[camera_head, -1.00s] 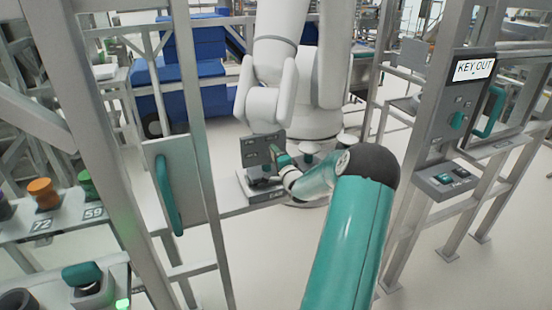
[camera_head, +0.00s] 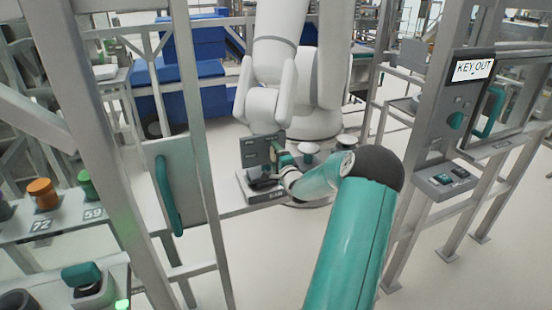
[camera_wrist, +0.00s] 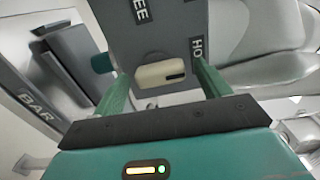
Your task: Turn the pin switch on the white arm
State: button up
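The white arm (camera_head: 282,60) stands behind the frame, with a dark grey switch panel (camera_head: 257,151) at its lower end. In the wrist view the panel (camera_wrist: 150,25) carries partly hidden lettering, "EE" and "HO". The pin switch (camera_wrist: 162,74) is a cream, rounded bar with a dark slot, lying roughly crosswise. My gripper (camera_wrist: 163,80) has its two green fingers apart, one on each side of the pin switch. Small gaps seem to show beside it; contact is unclear. In the head view my gripper (camera_head: 279,156) is small and partly hidden at the panel.
A metal post with a "KEY OUT" display (camera_head: 473,69) and a teal knob stands at right. A gate panel with a teal handle (camera_head: 168,195) is at left. A box labelled "BAR" (camera_wrist: 40,100) lies left in the wrist view. Open floor shows at lower right.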

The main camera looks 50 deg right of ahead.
jog(key=shift+s, duration=0.1)
jog(key=v, duration=1.3)
jog(key=shift+s+a, duration=0.15)
jog(key=shift+s, duration=0.1)
jog(key=shift+f, duration=0.1)
